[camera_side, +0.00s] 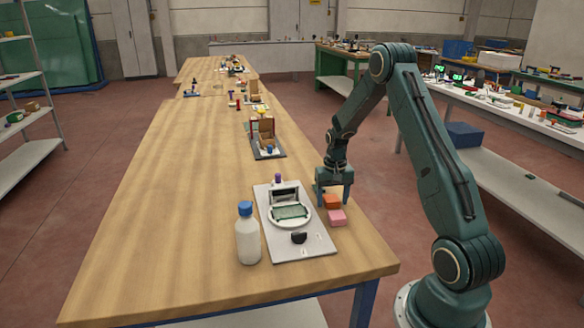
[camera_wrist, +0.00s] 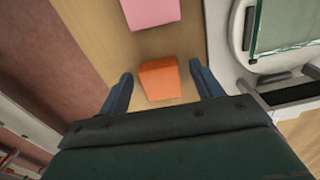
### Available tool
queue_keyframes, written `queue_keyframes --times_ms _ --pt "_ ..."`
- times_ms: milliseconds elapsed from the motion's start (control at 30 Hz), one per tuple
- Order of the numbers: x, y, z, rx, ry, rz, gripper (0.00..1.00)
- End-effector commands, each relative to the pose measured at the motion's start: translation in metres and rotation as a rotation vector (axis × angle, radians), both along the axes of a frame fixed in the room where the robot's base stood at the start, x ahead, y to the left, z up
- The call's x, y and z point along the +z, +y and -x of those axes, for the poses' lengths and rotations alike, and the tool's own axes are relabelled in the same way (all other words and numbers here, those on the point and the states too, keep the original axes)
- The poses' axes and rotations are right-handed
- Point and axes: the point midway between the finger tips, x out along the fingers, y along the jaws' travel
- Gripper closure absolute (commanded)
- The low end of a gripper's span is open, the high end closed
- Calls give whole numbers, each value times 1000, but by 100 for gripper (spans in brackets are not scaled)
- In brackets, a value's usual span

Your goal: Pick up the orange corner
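The orange corner (camera_side: 332,201) is a small orange block on the wooden table, near its right edge. It also shows in the wrist view (camera_wrist: 160,79), between my two open fingers with space on both sides. My gripper (camera_side: 334,200) points down at the block. In the wrist view my gripper (camera_wrist: 164,84) is open and empty. In the side view a finger stands close to the block, and I cannot tell the exact height of the fingertips over the table.
A pink block (camera_side: 338,218) lies just in front of the orange one. To the left is a grey plate (camera_side: 308,246) with a round white holder carrying glass (camera_side: 289,213). A white bottle with a blue cap (camera_side: 247,237) stands farther left. The left tabletop is clear.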

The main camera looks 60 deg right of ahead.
Motion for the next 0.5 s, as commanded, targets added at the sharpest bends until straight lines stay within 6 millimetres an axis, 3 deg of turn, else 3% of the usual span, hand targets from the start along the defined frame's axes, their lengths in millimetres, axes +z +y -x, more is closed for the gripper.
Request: queue_keyframes --times_ms 33,200,500 --pt "0 0 0 0 0 0 44" --pt "0 0 0 0 0 0 78" --pt "1 0 0 0 0 0 80"
